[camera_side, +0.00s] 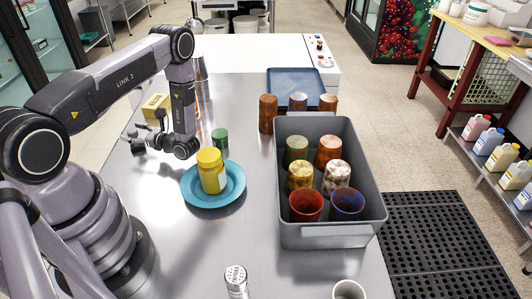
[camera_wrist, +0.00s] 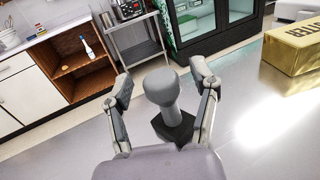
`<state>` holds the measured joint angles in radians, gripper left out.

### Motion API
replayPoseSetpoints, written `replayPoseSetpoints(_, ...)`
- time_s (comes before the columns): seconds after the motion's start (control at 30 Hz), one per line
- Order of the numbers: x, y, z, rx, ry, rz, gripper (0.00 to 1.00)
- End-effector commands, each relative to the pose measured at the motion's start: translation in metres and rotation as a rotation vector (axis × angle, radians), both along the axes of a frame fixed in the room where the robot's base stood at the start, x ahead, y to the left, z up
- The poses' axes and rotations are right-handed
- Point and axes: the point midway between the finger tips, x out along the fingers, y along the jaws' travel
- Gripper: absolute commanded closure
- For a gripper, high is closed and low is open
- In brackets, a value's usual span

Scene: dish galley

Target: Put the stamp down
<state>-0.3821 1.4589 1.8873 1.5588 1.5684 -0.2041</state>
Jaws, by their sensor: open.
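The stamp (camera_wrist: 163,90) has a grey knobbed handle and a dark, angular base. In the wrist view it stands upright, with its base apparently on the metal table. My gripper (camera_wrist: 160,82) is open, with one finger on each side of the handle and visible gaps between. In the side view my gripper (camera_side: 142,140) is low over the table's left part, pointing left. The stamp is too small and mixed in with the fingers to make out clearly there.
A yellow box (camera_side: 155,106) stands just behind my gripper; it also shows in the wrist view (camera_wrist: 293,55). A green can (camera_side: 220,138) and a blue plate (camera_side: 231,196) with a yellow jar (camera_side: 211,172) are to the right. A grey bin (camera_side: 333,236) holds several cups.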

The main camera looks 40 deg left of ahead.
Motion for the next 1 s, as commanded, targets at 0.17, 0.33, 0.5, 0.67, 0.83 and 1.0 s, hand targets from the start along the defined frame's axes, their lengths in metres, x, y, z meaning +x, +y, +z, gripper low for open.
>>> replayPoseSetpoints(0.17, 0.014, -0.029, -0.001, 0.0, 0.0, -0.009, 0.4)
replayPoseSetpoints(0.33, 0.02, -0.046, 0.02, 0.0, -0.001, 0.0, 0.4)
replayPoseSetpoints(0.5, 0.019, -0.046, 0.051, 0.0, -0.001, -0.001, 0.4)
replayPoseSetpoints(0.67, 0.019, -0.046, 0.068, 0.0, -0.003, 0.001, 0.4)
replayPoseSetpoints(0.83, 0.023, -0.053, 0.106, -0.007, -0.105, 0.071, 0.4)
replayPoseSetpoints(1.0, 0.017, -0.081, 0.177, -0.068, -0.367, 0.239, 0.4)
